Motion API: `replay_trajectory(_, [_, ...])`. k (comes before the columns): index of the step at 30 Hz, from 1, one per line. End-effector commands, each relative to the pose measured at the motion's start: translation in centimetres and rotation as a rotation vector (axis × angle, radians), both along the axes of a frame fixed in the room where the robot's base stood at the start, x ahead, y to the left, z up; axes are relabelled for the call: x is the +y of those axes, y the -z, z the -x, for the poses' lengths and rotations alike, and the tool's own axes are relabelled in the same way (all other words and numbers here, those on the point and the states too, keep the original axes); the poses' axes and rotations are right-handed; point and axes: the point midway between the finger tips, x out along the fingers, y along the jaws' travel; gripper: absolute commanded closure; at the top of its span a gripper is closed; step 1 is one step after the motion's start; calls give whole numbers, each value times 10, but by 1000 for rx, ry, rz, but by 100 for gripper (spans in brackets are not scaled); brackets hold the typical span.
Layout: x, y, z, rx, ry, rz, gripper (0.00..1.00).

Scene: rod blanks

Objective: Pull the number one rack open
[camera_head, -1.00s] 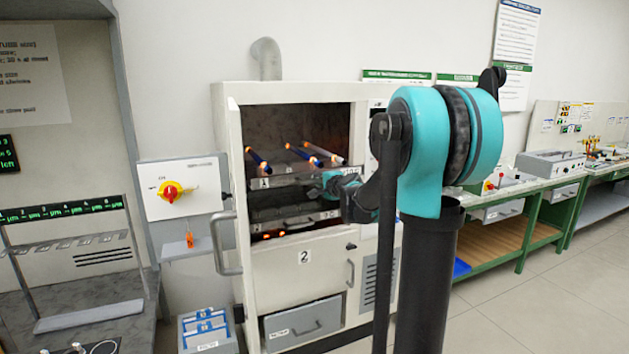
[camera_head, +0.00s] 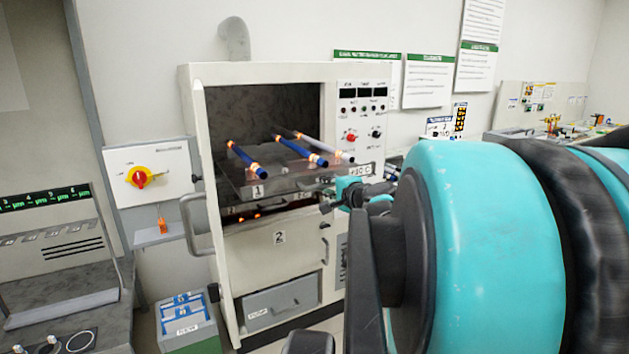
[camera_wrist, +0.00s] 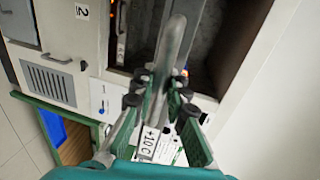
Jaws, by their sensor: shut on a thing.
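The number one rack (camera_head: 291,177) is a dark tray marked 1, sticking out of the furnace opening in the head view. Several blue and grey rods with glowing orange bands lie across it. My gripper (camera_head: 326,196) is at the right part of the rack's front. In the wrist view my gripper (camera_wrist: 160,92) is shut around a grey bar (camera_wrist: 173,48), which appears to be the rack's handle. My arm hides part of the furnace's right side in the head view.
A box with blue parts (camera_head: 187,318) stands on the floor. A bench is at far right.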

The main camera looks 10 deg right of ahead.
Motion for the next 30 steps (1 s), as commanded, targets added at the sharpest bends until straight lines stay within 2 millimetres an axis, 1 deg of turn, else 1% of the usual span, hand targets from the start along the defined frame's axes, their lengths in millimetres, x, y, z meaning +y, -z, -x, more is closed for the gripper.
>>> replay_trajectory(1, [-2,1,7,1,3,1,100])
replay_trajectory(3, [-4,1,14,1,2,1,100])
replay_trajectory(7, [-6,1,22,1,2,2,100])
replay_trajectory(12, [-7,0,26,1,0,1,100])
replay_trajectory(21, [-7,0,26,1,0,1,100])
replay_trajectory(22, [-7,0,26,1,0,1,84])
replay_trajectory(24, [-7,0,26,1,0,1,76])
replay_trajectory(27, [-7,0,26,1,0,1,65])
replay_trajectory(30, [-7,0,26,1,0,0,65])
